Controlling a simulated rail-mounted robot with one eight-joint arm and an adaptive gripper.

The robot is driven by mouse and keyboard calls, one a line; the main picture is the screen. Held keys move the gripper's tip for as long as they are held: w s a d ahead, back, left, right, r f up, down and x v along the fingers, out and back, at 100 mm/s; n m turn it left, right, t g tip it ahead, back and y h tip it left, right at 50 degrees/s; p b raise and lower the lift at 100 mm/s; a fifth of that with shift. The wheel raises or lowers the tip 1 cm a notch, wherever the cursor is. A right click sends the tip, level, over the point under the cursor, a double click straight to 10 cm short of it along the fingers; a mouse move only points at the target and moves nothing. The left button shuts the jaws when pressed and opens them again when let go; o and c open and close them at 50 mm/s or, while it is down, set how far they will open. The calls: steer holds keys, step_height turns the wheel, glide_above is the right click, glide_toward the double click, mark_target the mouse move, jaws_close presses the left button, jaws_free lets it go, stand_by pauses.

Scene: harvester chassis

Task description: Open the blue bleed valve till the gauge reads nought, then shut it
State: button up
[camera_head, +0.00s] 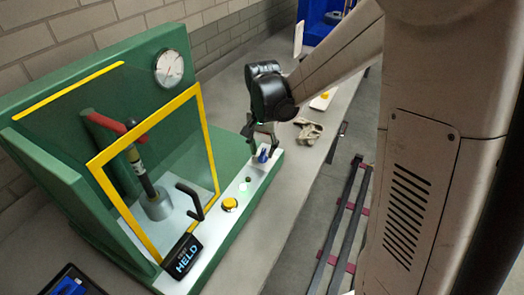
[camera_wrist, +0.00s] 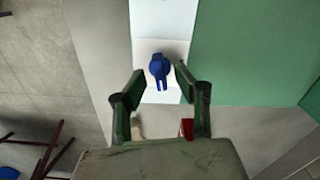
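The blue bleed valve (camera_head: 263,156) stands on the pale front panel of the green test rig; it also shows in the wrist view (camera_wrist: 159,69). Its handle points toward the gripper's palm in the wrist view. My gripper (camera_head: 262,138) is open above the valve. In the wrist view its two fingertips (camera_wrist: 159,77) lie apart to either side of the valve, with visible gaps. I cannot tell how far above it they are. The round white gauge (camera_head: 168,68) is on the rig's back wall; its needle is too small to read.
A yellow button (camera_head: 230,204), a black crank handle (camera_head: 190,199) and a display reading HELD (camera_head: 183,257) line the panel. Gloves (camera_head: 308,131) lie on the grey bench beside the rig.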

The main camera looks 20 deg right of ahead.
steer(key=shift+f, duration=0.7)
steer(key=shift+c, duration=0.5)
jaws_close()
